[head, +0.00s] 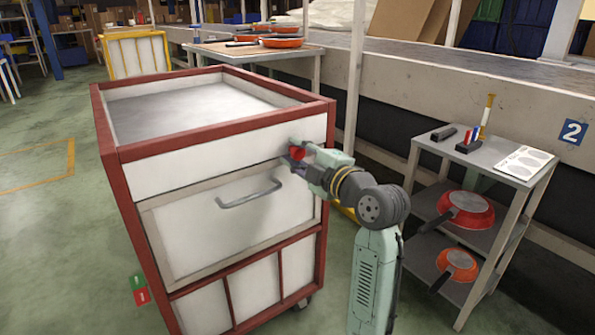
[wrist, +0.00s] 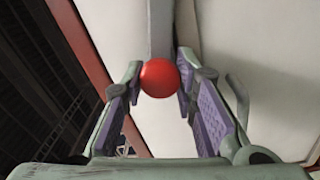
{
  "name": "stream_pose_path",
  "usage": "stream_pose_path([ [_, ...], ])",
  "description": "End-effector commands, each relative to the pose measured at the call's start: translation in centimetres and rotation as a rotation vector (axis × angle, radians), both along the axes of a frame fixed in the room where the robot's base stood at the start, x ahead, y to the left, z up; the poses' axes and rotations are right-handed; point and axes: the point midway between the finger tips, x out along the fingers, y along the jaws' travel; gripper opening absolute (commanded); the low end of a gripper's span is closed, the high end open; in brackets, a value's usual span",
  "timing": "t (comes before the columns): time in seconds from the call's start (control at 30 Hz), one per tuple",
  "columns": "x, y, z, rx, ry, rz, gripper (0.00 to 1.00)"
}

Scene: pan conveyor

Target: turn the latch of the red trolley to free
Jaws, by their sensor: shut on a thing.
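The red trolley (head: 222,135) has a red frame and white panels and stands left of my arm in the head view. Its latch shows in the wrist view as a grey bar (wrist: 161,28) ending in a round red knob (wrist: 160,78). In the head view the knob (head: 298,153) is a small red spot near the trolley's upper right front edge, partly covered by my gripper (head: 300,156). In the wrist view my gripper (wrist: 160,88) is shut on the knob, one finger on each side. The latch's pivot is not visible.
A grey drawer handle (head: 250,194) sticks out below my gripper. A grey shelf cart (head: 478,165) with red pans (head: 467,209) stands close on the right. A concrete conveyor wall runs behind. A yellow-framed trolley (head: 137,52) stands at the back left.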

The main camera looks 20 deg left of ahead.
Motion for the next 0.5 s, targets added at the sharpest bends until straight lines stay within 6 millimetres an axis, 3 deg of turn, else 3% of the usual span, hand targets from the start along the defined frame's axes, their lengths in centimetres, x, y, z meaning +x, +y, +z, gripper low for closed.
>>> stream_pose_path([
  [0.5, 0.05, 0.01, -0.26, -0.165, -0.21, -0.001, 0.0],
])
